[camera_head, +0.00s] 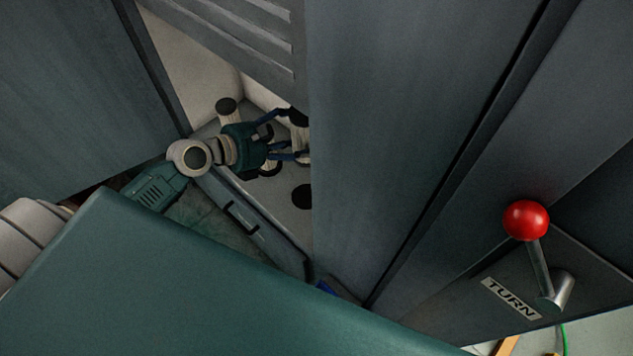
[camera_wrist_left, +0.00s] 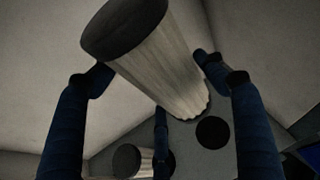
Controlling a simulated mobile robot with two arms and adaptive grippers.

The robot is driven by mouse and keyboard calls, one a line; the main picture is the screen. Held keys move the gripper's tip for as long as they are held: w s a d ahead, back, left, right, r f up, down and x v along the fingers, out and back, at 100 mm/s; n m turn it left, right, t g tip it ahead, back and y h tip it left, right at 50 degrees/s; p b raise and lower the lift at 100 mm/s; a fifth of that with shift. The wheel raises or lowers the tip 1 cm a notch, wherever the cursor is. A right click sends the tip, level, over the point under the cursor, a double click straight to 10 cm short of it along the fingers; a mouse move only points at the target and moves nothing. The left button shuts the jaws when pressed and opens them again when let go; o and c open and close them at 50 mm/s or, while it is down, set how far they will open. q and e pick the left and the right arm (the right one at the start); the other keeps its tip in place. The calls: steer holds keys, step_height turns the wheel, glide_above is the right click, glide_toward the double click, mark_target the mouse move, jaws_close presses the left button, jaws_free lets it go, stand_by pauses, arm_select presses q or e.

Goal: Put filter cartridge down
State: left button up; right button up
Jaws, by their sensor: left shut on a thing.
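The filter cartridge (camera_wrist_left: 165,60) is a pale pleated cylinder with a black end cap. In the left wrist view it slants between the dark blue fingers of my left gripper (camera_wrist_left: 158,85), which is shut on it. In the head view my left gripper (camera_head: 288,140) reaches into a cabinet, and the held cartridge (camera_head: 301,135) is partly hidden by the fingers and a grey panel. Below it is a grey holder plate (camera_wrist_left: 190,160) with dark round holes (camera_wrist_left: 212,132). I cannot tell whether the cartridge touches the plate. My right gripper is not in view.
A second cartridge (camera_head: 226,107) with a black cap stands beside my left gripper; it also shows in the left wrist view (camera_wrist_left: 128,160). Tall grey panels (camera_head: 400,120) close in on the right. A red-knobbed lever (camera_head: 526,220) marked TURN is at far right.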

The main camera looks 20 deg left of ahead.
arm_select(q)
steer(key=f+b, duration=0.2)
steer(key=f, duration=0.4)
steer(key=f+b, duration=0.2)
steer(key=f, duration=0.4)
steer(key=f+b, duration=0.3)
steer(key=f, duration=0.4)
steer(key=shift+s+a, duration=0.15)
steer(key=shift+a, duration=0.15)
steer(key=shift+f, duration=0.1)
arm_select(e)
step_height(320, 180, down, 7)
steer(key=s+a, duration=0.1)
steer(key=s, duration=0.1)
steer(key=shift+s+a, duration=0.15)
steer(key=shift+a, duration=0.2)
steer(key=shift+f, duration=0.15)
arm_select(q)
steer(key=shift+f, duration=0.1)
steer(key=o, duration=1.4)
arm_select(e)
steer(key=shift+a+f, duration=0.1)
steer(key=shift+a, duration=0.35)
